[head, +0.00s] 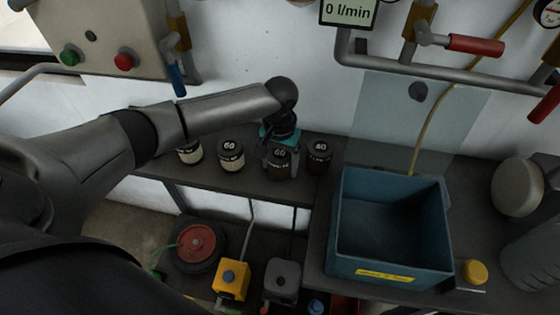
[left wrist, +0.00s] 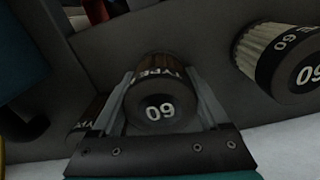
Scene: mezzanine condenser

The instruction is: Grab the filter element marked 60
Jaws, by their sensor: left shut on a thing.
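My left gripper (head: 279,150) reaches down from above and is shut on a dark filter element (head: 279,165) marked 60. In the left wrist view this filter element (left wrist: 160,106) sits between the two fingers, its 60 facing the camera. I cannot tell whether it still touches the shelf. Another dark filter element (head: 318,153) marked 60 stands just right of it. A cream filter element (head: 231,156) marked 60 and another cream one (head: 189,152) stand to the left. The wrist view shows a cream one (left wrist: 285,62) at right. My right gripper is not in view.
The dark shelf (head: 210,182) runs along the white wall. A blue open bin (head: 390,275) with a yellow label stands to the right, seemingly empty. Pipes and valves with a red handle (head: 475,44) hang above. A yellow box (head: 231,280) and a red-topped round thing (head: 197,243) are below.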

